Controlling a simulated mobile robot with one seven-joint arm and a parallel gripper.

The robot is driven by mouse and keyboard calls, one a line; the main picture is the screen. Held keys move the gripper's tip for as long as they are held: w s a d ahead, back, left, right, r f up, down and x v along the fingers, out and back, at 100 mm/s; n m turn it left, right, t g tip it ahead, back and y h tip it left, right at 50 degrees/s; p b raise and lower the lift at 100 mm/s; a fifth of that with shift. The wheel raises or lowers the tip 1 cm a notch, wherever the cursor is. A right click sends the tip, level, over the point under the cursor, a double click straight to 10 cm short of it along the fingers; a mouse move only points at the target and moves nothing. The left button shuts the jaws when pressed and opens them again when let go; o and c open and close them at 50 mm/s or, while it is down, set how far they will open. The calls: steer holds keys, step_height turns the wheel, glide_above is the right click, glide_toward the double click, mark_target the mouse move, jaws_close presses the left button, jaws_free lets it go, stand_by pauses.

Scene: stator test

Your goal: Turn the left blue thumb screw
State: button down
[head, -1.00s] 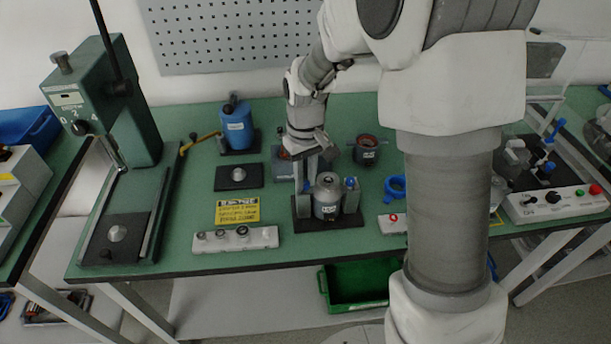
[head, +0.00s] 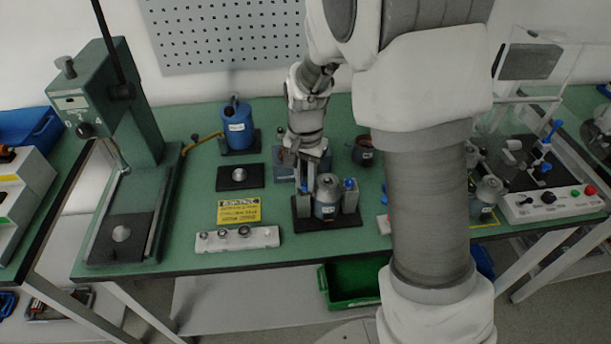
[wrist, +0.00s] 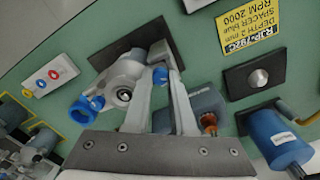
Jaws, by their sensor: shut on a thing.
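A grey cylindrical motor unit (head: 327,194) stands in a fixture with a black base plate (head: 330,224). In the wrist view, the unit (wrist: 122,88) shows beside my fingers. My gripper (head: 303,184) points down at the left post of the fixture. Its fingers close around the left blue thumb screw (wrist: 160,75), which shows between the fingertips in the wrist view. In the head view my fingers mostly hide that screw. The right blue thumb screw (head: 349,184) stands free on the other post.
A white block with several round parts (head: 237,238) and a yellow note (head: 239,211) lie left of the fixture. A blue-grey box (head: 284,166) is close behind my gripper. A green press (head: 140,110) stands far left. A green bin (head: 350,285) is below the table.

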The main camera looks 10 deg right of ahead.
mark_target(306, 184)
steer(key=m+p, duration=0.1)
steer(key=m, duration=0.3)
steer(key=shift+m+p, duration=0.3)
steer(key=shift+m, duration=0.1)
stand_by(0.4)
steer(key=c, duration=0.7)
jaws_free()
steer(key=shift+r, duration=0.1)
step_height(306, 184, up, 17)
steer(key=shift+r+p, duration=0.15)
steer(key=shift+p, duration=0.8)
